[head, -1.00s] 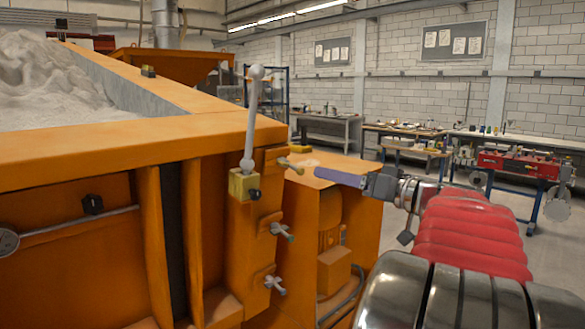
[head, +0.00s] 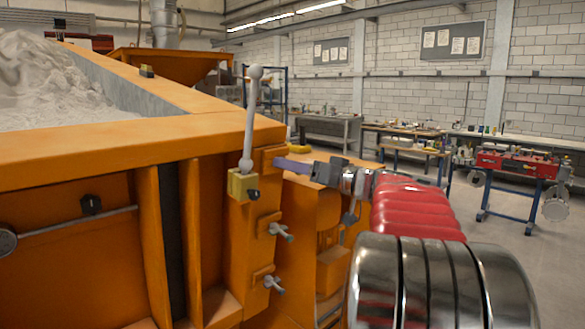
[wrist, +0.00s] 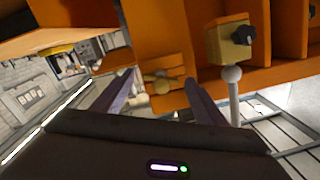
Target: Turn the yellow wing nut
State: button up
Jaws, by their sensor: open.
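The yellow wing nut (wrist: 162,82) sits on an orange bracket of the sandbed frame, in the middle of the wrist view. My gripper (wrist: 161,92) is open, with one purple-grey finger on each side of the nut in that view. I cannot tell whether either finger touches it. In the head view my gripper (head: 281,163) reaches from the right to the bracket at the frame's corner, and its fingers hide the nut. Two grey-green wing nuts show below it, an upper one (head: 281,231) and a lower one (head: 274,285).
A grey ball-topped lever (head: 251,120) rises from a yellow block (head: 243,185) close left of my gripper. The orange sandbed wall (head: 110,148) fills the left. An orange cabinet (head: 352,205) stands behind my gripper. Open floor lies to the right.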

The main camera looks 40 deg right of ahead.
jog(key=shift+w+a, duration=0.1)
jog(key=shift+w, duration=0.55)
jog(key=shift+c, duration=0.5)
jog(key=c, duration=1)
jog(key=shift+o, duration=0.2)
